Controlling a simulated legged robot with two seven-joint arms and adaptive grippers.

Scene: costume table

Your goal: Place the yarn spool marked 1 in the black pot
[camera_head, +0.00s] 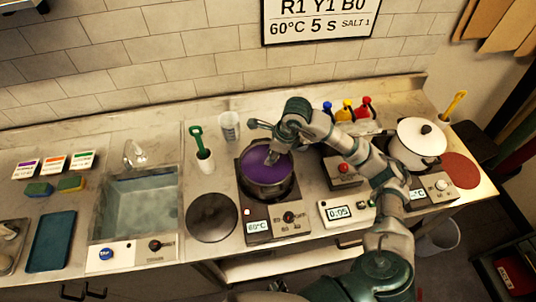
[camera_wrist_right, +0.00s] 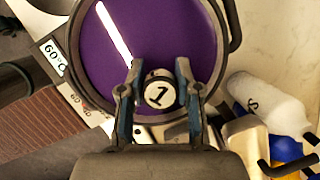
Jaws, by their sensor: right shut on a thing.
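The yarn spool marked 1 (camera_wrist_right: 158,93) shows its round white end with a black 1 in the right wrist view. My right gripper (camera_wrist_right: 158,78) is shut on it, with one finger on each side. The black pot (camera_head: 266,192) stands on a hot plate in the head view and holds purple liquid (camera_head: 262,168). My right gripper (camera_head: 272,157) is over the pot's opening; how deep the spool sits is hard to tell. The pot's rim (camera_wrist_right: 73,58) curves around the purple liquid in the right wrist view. My left gripper is not in view.
The hot plate (camera_head: 262,231) reads 60°C. A dark round lid (camera_head: 212,217) lies left of it, beside a white cup with a green-handled tool (camera_head: 204,159). A white pot (camera_head: 418,144) stands at the right. Coloured bottles (camera_head: 346,111) stand behind my right arm. A sink (camera_head: 138,207) is at the left.

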